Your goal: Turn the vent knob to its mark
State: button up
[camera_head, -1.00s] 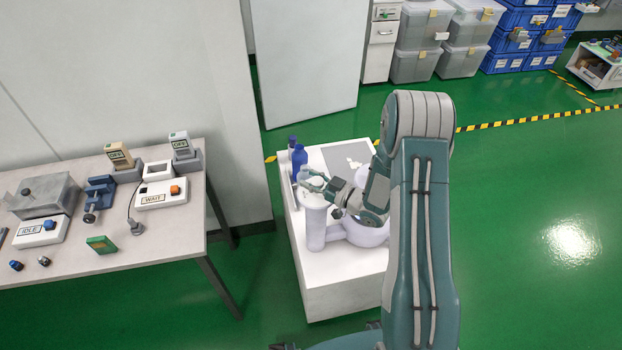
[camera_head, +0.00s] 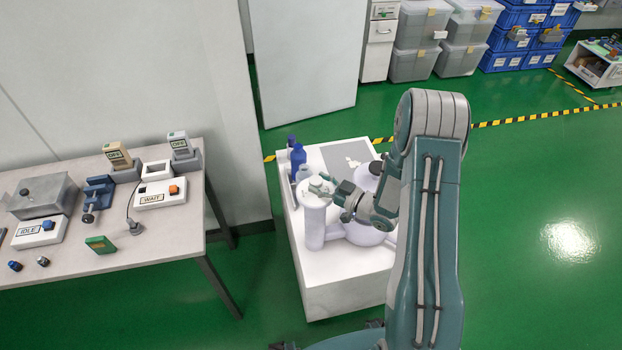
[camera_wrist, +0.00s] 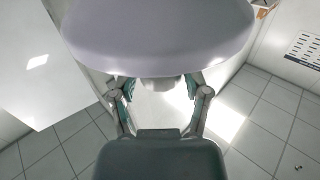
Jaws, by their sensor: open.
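A pale lavender device with an upright column (camera_head: 315,225) and a rounder body (camera_head: 362,233) stands on a white cabinet. My gripper (camera_head: 322,186) is at the top of the column, with its fingers pointing left. In the wrist view its two fingers (camera_wrist: 163,92) are spread apart. A small pale stub (camera_wrist: 165,84) shows between the fingers under the large lavender shape (camera_wrist: 160,35). It may be the vent knob, but I cannot tell for sure. No mark is readable. I cannot tell whether the fingers touch the stub.
A table (camera_head: 180,232) with several testers stands at the left. Green floor (camera_head: 530,210) is clear at the right.

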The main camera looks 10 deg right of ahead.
jog(key=v, duration=0.9)
